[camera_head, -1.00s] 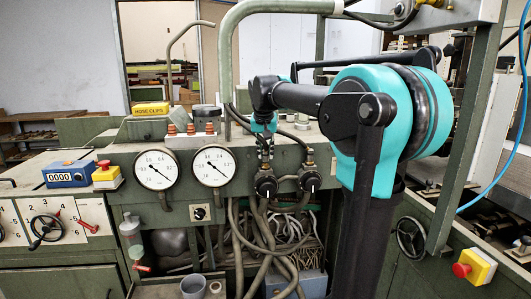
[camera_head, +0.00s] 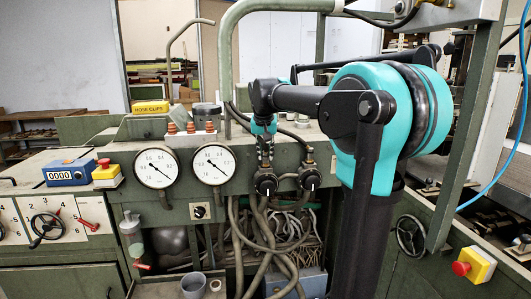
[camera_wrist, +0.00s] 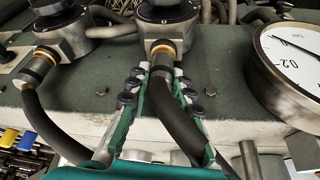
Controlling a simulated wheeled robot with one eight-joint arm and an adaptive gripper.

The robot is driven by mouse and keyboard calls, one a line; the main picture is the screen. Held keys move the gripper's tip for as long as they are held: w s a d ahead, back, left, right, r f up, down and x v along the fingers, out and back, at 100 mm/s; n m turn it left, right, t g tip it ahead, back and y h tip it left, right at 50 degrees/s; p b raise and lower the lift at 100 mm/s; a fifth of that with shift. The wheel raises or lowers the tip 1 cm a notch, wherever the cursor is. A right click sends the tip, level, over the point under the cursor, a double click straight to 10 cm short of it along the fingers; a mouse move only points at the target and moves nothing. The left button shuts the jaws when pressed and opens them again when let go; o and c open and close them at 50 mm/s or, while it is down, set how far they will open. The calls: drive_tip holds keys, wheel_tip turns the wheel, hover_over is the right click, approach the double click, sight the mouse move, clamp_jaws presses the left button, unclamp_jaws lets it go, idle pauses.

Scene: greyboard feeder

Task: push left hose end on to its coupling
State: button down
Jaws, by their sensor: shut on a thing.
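My gripper (camera_wrist: 159,76) is shut around the black left hose (camera_wrist: 172,118), close below its upper end in the wrist view. It points down at the left valve (camera_head: 265,184) in the head view, where the arm partly hides the hose. The left coupling (camera_wrist: 163,48), a brass collar under a round dark knob, is directly in front of the fingertips. The hose end meets or nearly meets the collar; I cannot tell how deep it sits. The right hose (camera_wrist: 50,122) runs to its own brass coupling (camera_wrist: 40,66), beside the left one in the wrist view.
Two dial gauges (camera_head: 156,168) are on the green panel; one gauge (camera_wrist: 296,66) is close to the gripper in the wrist view. A thick green pipe (camera_head: 228,60) rises behind the panel, near my arm. Several hoses (camera_head: 285,240) hang below the valves. A yellow hose-clips box (camera_head: 150,107) stands left.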

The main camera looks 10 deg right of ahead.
drive_tip(key=c, duration=1.3)
unclamp_jaws()
drive_tip(key=v, duration=1.2)
drive_tip(key=s+d+f, duration=0.1)
drive_tip(key=s+f, duration=0.2)
drive_tip(key=f, duration=0.5)
drive_tip(key=s+d+f+n, duration=0.1)
drive_tip(key=s+f, duration=0.2)
drive_tip(key=f, duration=0.4)
drive_tip(key=s+d+f, duration=0.2)
drive_tip(key=s+f, duration=0.1)
drive_tip(key=f, duration=0.5)
drive_tip(key=s+f, duration=0.5)
drive_tip(key=f, duration=0.1)
drive_tip(key=s+f+n, duration=0.1)
drive_tip(key=s+f, duration=0.5)
drive_tip(key=s+d+f+n+y, duration=0.1)
drive_tip(key=s+f, duration=0.5)
drive_tip(key=shift+d+f, duration=0.1)
drive_tip(key=shift+f, duration=0.2)
